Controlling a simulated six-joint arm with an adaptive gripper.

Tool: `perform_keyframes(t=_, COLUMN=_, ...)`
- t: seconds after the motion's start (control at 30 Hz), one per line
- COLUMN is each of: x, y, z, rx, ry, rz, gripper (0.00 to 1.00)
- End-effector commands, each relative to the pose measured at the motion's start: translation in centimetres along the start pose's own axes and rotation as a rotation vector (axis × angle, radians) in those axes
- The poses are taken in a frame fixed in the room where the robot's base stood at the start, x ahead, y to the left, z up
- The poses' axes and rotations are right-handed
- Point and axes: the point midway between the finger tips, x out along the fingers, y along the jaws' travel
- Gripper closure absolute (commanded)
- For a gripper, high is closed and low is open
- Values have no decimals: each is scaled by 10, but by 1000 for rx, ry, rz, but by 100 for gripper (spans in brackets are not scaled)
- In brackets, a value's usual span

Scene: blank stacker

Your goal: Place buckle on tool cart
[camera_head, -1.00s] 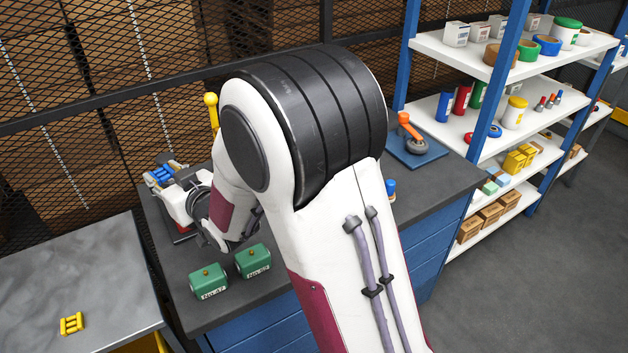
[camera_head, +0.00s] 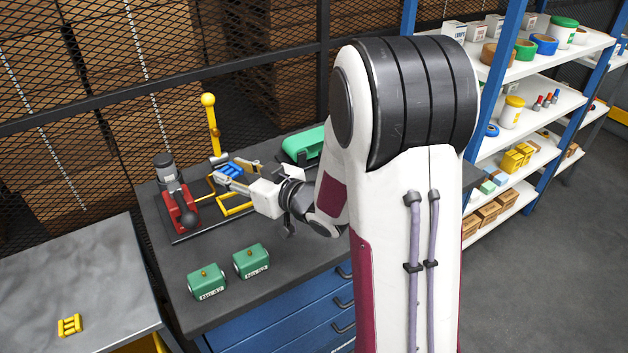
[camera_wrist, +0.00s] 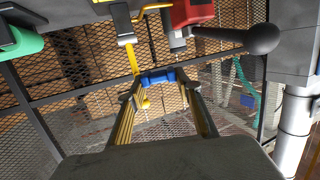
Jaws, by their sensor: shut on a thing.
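My gripper (camera_head: 231,171) is shut on a small blue buckle (camera_head: 229,168), above the back part of the dark workbench (camera_head: 225,312). In the wrist view the blue buckle (camera_wrist: 158,76) sits between the fingertips of my gripper (camera_wrist: 160,82). A grey-topped cart (camera_head: 60,270), which looks like the tool cart, stands at the left with a yellow front partly in view. A yellow buckle-like piece (camera_head: 69,325) lies on its top. My gripper is to the right of this cart and apart from it.
A red and dark press (camera_head: 176,195) stands on the bench left of my gripper, with a tall yellow ball-topped lever (camera_head: 209,115) behind. Two green boxes (camera_head: 207,284) (camera_head: 251,261) sit near the front. Most of the cart top is clear. Mesh fencing runs behind.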

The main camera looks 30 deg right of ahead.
Motion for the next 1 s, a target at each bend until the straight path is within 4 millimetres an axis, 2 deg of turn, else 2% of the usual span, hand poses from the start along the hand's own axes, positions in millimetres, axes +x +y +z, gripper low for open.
perform_keyframes(t=0.3, x=-41, y=22, z=16, rx=-5, ry=0, rz=-25, gripper=81)
perform_keyframes(t=0.7, x=-77, y=31, z=31, rx=-9, ry=1, rz=-50, gripper=81)
perform_keyframes(t=1.0, x=-69, y=30, z=60, rx=-7, ry=-1, rz=-53, gripper=81)
